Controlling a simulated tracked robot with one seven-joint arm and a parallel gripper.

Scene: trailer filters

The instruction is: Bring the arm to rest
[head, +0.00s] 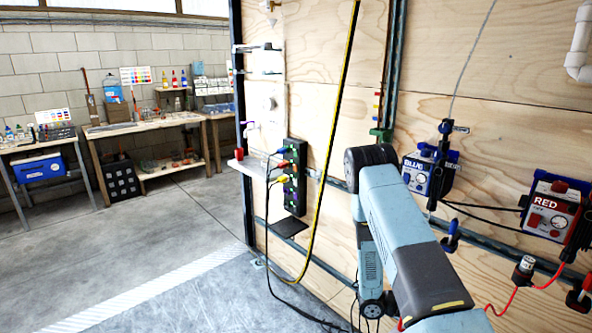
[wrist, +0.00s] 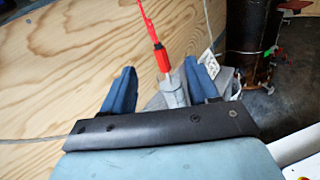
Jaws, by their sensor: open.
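My gripper (wrist: 160,66) shows in the wrist view as two blue fingers spread apart, with a gap between them. A red plug-like piece (wrist: 161,57) on a red cord shows in that gap, with a grey part below it. I cannot tell how far it is from the fingers, and neither finger is seen closed on it. In the head view my blue-grey arm is bent in front of the plywood wall (head: 340,130). My gripper cannot be made out there.
A blue-labelled unit (head: 418,174) and a red-labelled unit (head: 553,207) hang on the wall right of my arm. A black panel (head: 294,178) with coloured plugs and cables is on the left. A workbench (head: 140,127) stands far left. The floor (head: 120,235) before it is clear.

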